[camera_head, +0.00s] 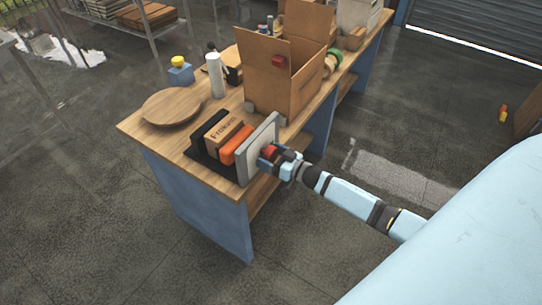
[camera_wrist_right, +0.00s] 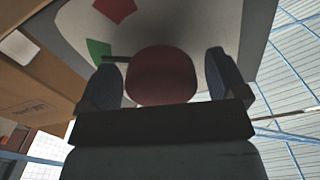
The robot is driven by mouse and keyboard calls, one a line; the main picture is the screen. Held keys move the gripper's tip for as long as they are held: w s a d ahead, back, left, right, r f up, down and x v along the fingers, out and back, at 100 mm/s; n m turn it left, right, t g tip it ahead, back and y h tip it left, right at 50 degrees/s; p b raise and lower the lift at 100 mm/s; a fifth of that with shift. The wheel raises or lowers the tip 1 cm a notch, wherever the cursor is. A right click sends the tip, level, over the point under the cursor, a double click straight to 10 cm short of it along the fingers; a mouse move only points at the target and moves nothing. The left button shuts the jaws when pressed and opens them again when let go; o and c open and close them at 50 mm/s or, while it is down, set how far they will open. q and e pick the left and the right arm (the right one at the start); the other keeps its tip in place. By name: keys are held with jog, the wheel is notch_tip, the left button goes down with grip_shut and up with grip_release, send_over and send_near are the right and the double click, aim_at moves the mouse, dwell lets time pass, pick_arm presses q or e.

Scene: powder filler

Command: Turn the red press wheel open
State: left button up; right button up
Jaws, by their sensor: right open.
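The red press wheel (camera_head: 269,152) sits on the front of an upright grey panel (camera_head: 247,168) at the near end of the workbench. In the right wrist view the wheel (camera_wrist_right: 162,75) lies between the two fingers of my right gripper (camera_wrist_right: 164,82). The gripper is open, with one finger on each side of the wheel and a visible gap at each side. The panel face shows a red mark (camera_wrist_right: 115,9) and a green mark (camera_wrist_right: 98,50). In the head view my right gripper (camera_head: 273,158) partly hides the wheel. My left gripper is not in view.
Black, brown and orange blocks (camera_head: 236,143) stand behind the panel. A round wooden board (camera_head: 171,107), a white cylinder (camera_head: 215,75) and an open cardboard box (camera_head: 277,85) are farther along the workbench (camera_head: 185,185). The floor to the right is mostly clear.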

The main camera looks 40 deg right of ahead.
jog(key=c, duration=0.9)
jog(key=shift+c, duration=0.2)
